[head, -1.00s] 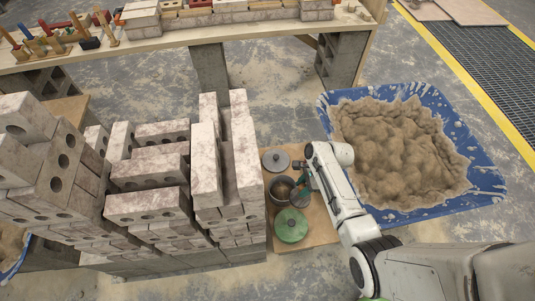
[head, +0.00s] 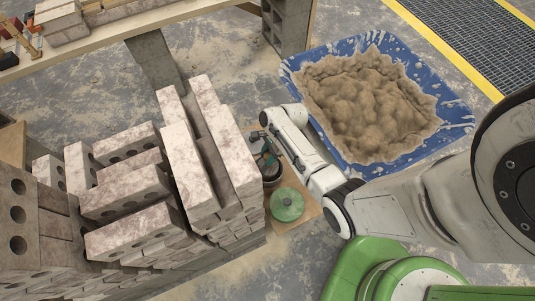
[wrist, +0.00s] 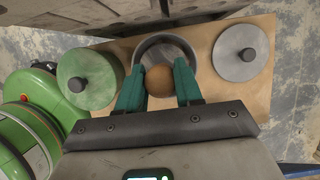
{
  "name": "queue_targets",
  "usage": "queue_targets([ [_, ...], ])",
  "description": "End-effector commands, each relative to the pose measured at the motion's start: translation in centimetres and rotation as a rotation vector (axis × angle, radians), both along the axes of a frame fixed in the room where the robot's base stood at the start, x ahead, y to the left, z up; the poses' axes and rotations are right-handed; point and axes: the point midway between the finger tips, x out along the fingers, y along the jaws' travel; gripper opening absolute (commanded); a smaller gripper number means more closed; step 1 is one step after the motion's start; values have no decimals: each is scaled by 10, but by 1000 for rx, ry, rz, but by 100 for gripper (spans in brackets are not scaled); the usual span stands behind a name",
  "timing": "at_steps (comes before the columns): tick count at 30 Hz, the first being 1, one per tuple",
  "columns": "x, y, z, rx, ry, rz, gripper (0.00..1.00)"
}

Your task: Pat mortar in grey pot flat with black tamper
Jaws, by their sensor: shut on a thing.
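The grey pot (wrist: 150,50) stands on a wooden board between two lids; in the head view my gripper partly covers it. My gripper (wrist: 158,88) has teal fingers, shut on the black tamper, of which I clearly see only the round brown handle end (wrist: 158,80). The handle end is over the near part of the pot's opening in the wrist view. The tamper's black foot is hidden, so I cannot tell whether it touches the mortar. The mortar in the pot is largely hidden. In the head view my gripper (head: 266,153) is beside the brick stack.
A green lid (wrist: 88,78) lies left of the pot and a grey lid (wrist: 240,52) right of it, on the wooden board (head: 285,225). The brick stack (head: 195,150) rises close on the left. A blue tarp (head: 455,115) with a sand-coloured heap (head: 365,100) lies beyond my arm.

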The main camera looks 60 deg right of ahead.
Motion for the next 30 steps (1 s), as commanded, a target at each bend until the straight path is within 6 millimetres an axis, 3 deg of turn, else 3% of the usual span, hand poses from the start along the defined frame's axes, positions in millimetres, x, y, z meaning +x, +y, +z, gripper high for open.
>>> queue_targets([
  [14,1,0,0,-1,-1,1,7],
  [30,1,0,-26,-1,-1,1,7],
])
